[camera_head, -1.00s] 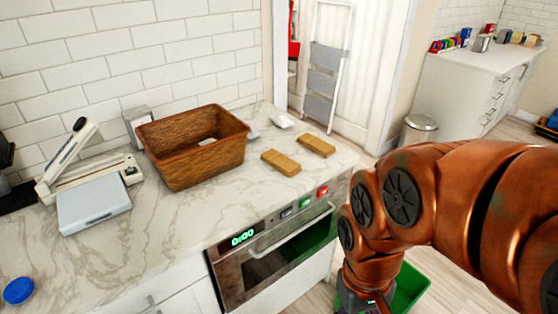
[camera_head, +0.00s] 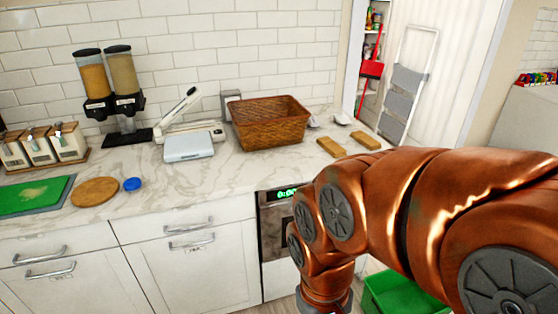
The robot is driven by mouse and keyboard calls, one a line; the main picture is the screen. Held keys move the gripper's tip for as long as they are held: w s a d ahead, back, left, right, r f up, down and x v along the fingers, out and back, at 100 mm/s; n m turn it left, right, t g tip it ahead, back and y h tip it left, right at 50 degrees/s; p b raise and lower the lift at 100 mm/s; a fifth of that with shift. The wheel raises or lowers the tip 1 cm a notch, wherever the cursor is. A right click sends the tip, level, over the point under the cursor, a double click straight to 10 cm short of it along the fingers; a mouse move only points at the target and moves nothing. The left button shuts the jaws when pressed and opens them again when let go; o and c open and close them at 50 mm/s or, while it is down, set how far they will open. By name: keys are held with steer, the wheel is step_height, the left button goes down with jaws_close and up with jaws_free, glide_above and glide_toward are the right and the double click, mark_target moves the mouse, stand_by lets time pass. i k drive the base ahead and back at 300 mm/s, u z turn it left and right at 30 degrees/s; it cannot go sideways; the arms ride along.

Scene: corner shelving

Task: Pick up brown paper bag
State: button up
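Two small tan-brown packets lie flat on the marble counter, right of the wicker basket. The left packet (camera_head: 331,147) and the right packet (camera_head: 366,140) are close together; I cannot tell whether either is the brown paper bag. My copper-coloured arm fills the lower right of the view, in front of the counter. My gripper is out of view below the bottom edge, so its state and contents do not show.
A wicker basket (camera_head: 270,124), a pale scale-like device (camera_head: 189,146), dispensers (camera_head: 108,82), a round wooden board (camera_head: 95,191) and a blue lid (camera_head: 132,184) stand on the counter (camera_head: 230,182). A green bin (camera_head: 395,292) is on the floor. The counter's front middle is clear.

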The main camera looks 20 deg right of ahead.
mark_target(332, 148)
steer(key=u, duration=0.3)
steer(key=k, duration=0.55)
steer(key=u, duration=0.8)
steer(key=i, duration=1.45)
steer(key=z, duration=1.3)
steer(key=i, duration=0.95)
steer(key=z, duration=1)
